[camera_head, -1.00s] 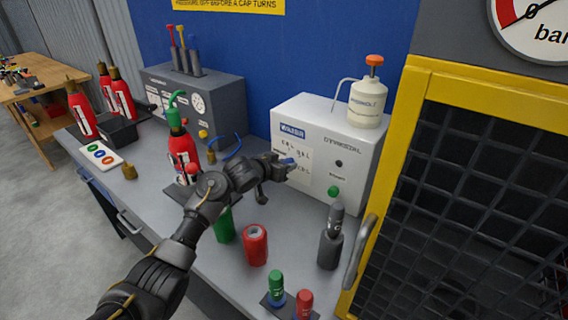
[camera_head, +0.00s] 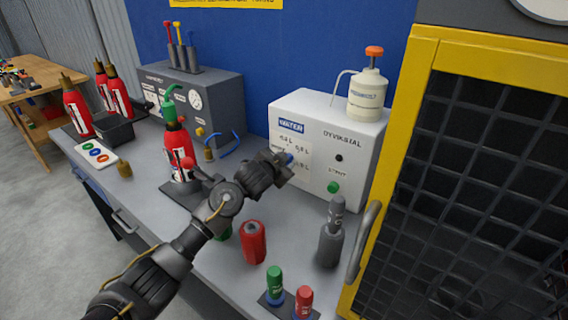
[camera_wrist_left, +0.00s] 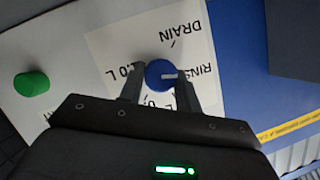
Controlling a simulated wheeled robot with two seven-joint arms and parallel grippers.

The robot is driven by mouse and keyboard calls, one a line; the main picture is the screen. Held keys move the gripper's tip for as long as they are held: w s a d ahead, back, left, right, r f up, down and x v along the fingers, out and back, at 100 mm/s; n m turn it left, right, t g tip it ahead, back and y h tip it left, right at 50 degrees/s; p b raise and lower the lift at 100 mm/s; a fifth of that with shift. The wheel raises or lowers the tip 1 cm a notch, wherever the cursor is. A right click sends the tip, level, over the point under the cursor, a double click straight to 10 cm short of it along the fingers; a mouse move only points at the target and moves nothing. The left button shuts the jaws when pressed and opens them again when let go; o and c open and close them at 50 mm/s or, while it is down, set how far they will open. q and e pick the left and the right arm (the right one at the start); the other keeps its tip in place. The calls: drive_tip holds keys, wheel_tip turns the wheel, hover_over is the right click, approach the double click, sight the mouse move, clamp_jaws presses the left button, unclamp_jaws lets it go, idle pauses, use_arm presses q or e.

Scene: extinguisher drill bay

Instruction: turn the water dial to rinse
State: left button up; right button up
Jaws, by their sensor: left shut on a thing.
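The water dial is a round blue knob (camera_wrist_left: 160,73) with a white pointer line, on the white label of the water unit (camera_head: 345,120). In the left wrist view its pointer aims right, towards the word RINSE; DRAIN is printed above it and litre marks lie to the left and below. My left gripper (camera_wrist_left: 158,92) is shut on the dial, one finger on each side. In the head view the gripper (camera_head: 284,160) is at the unit's front and hides most of the dial. My right gripper is out of view.
A green start button (camera_head: 333,187) is to the right of the dial. A white dispenser bottle (camera_head: 367,95) stands on the unit. A red extinguisher (camera_head: 179,150), a red cylinder (camera_head: 253,243) and a grey bottle (camera_head: 331,240) stand on the bench. A yellow-framed mesh cage (camera_head: 455,180) is at right.

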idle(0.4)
use_arm(q)
drive_tip(key=o, duration=1)
drive_tip(key=shift+c, duration=0.2)
drive_tip(key=v, duration=1)
drive_tip(key=shift+s+a, duration=0.15)
drive_tip(key=shift+s, duration=0.2)
drive_tip(key=shift+r, duration=0.15)
